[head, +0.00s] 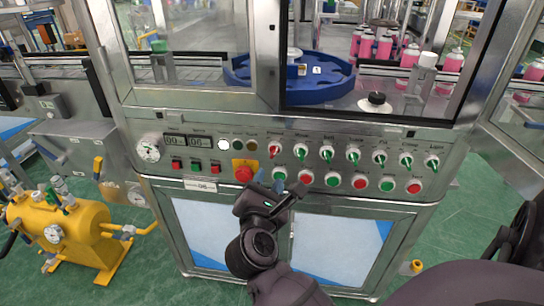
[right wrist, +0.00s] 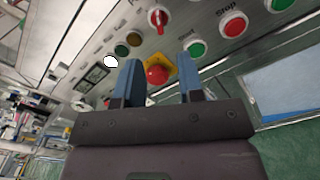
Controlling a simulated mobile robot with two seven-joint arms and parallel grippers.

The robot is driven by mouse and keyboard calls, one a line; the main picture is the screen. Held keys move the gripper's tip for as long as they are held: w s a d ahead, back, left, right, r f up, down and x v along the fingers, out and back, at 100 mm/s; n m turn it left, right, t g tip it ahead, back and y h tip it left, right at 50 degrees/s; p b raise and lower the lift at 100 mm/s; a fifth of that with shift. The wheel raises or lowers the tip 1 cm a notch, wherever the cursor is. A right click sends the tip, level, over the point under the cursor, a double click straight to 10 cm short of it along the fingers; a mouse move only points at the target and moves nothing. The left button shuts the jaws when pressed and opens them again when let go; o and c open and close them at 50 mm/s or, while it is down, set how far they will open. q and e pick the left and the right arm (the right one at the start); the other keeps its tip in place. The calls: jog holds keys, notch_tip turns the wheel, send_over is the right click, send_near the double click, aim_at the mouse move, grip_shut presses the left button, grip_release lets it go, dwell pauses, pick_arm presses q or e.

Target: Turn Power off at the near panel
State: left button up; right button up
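The near panel (head: 215,182) is the sloped steel front of the machine. Its Power switch (head: 274,150) is the leftmost knob of the upper row, a white dial with a red handle; the other knobs there have green handles. The red-handled knob also shows at the top of the right wrist view (right wrist: 158,18). My right gripper (head: 268,181) is open and empty, its blue fingertips below the Power switch, near the lower button row. In the right wrist view, the fingers (right wrist: 160,82) stand apart with the red emergency button behind them. My left gripper is not in view.
The red emergency button (head: 243,174) on its yellow plate sits just left of my right gripper. A green button (head: 279,174) and a red button (head: 306,177) are close on the right. Several green-handled knobs, such as this one (head: 300,152), continue rightward. Small displays (head: 188,141) are at left.

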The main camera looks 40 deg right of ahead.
aim_at(274, 155)
jog(key=x, duration=0.9)
jog(key=shift+w+d, duration=0.25)
grip_shut()
